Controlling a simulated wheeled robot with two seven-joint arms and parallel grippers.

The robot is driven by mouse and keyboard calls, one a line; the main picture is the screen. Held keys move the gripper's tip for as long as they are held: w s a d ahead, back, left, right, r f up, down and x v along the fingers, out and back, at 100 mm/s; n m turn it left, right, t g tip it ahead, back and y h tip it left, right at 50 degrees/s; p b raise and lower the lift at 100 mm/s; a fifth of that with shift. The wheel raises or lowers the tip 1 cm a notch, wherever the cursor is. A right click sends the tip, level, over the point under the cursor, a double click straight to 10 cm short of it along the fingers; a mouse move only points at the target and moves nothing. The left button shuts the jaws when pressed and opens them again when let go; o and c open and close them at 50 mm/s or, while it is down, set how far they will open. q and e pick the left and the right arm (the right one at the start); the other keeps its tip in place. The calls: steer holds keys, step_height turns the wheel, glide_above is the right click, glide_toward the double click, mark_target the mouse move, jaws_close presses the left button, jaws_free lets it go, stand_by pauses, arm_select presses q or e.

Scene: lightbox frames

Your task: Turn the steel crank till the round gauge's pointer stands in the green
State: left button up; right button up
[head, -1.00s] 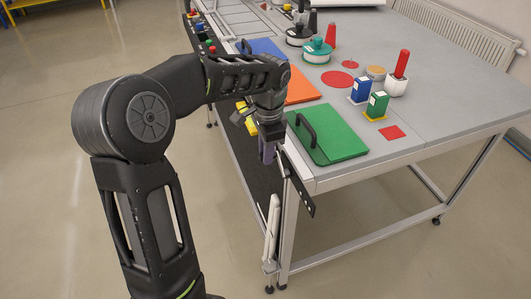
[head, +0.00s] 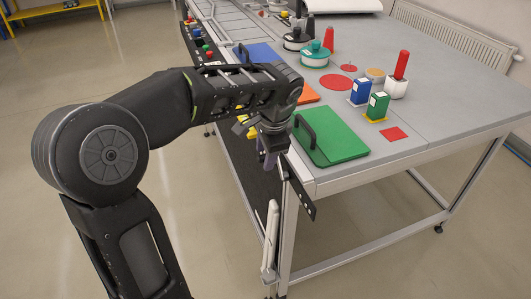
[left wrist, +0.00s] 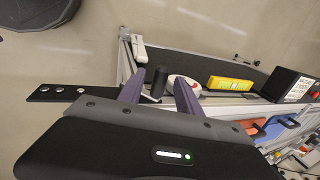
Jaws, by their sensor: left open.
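My left gripper (head: 268,160) is at the near left table edge, just left of the green panel. In the left wrist view its two purple fingers (left wrist: 159,82) are apart. A dark upright cylinder (left wrist: 159,80), which looks like the crank's handle, shows between them; I cannot tell whether they touch it. A white round thing with a red mark (left wrist: 184,81), possibly the gauge, is partly hidden behind the right finger. Its pointer and any green zone cannot be read. My right gripper is not in view.
A yellow box (left wrist: 230,83) and a black lettered box (left wrist: 292,84) are beyond the gripper. A green panel with a black handle (head: 335,140) lies on the table (head: 440,110).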

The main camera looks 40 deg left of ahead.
arm_select(q)
steer(key=v, duration=0.8)
steer(key=shift+f, duration=0.1)
stand_by(0.5)
